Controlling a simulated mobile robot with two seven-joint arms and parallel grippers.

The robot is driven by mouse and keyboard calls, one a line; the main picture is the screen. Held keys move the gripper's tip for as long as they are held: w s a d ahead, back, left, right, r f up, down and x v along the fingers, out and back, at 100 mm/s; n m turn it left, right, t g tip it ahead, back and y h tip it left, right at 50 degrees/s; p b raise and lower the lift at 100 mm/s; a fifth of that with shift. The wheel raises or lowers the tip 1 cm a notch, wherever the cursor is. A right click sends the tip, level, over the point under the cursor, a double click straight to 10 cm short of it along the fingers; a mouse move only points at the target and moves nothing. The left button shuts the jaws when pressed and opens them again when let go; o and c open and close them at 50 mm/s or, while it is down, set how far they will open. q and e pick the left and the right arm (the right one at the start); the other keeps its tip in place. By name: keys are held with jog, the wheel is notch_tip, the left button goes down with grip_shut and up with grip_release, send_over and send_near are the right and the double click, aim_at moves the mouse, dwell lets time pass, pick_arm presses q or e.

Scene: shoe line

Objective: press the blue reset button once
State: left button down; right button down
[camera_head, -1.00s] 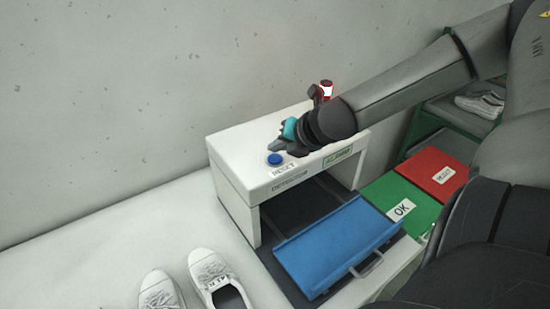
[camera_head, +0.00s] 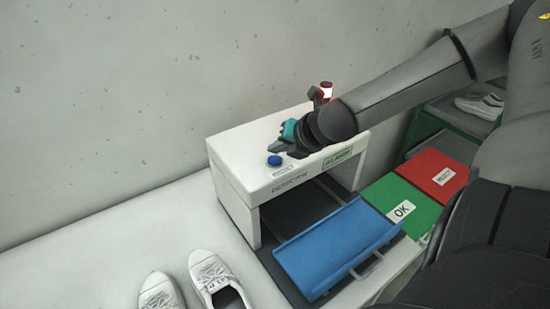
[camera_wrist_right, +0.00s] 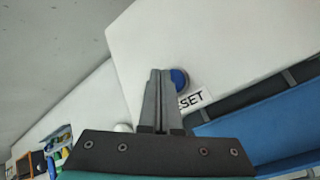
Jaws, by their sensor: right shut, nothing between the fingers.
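My left gripper is not in view.
A blue tray (camera_head: 335,245) lies in front of the housing's opening. Green OK (camera_head: 385,192) and red (camera_head: 432,168) panels lie to the right. A red-and-white lamp (camera_head: 327,90) stands behind my right wrist. White shoes (camera_head: 210,275) stand at front left.

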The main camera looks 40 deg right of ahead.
aim_at(277, 162)
dwell(0.7)
jog(key=shift+f+b, duration=0.45)
jog(key=shift+b, duration=0.05)
jog(key=shift+f+b, duration=0.5)
jog(key=shift+f, duration=0.05)
dwell(0.5)
jog(key=shift+r, duration=0.15)
jog(key=shift+r+p, duration=0.8)
jog(key=shift+p, duration=0.05)
notch_tip(277, 162, up, 5)
jog(key=p, duration=0.4)
jog(key=shift+r+p, duration=0.1)
jog(key=shift+p, duration=0.25)
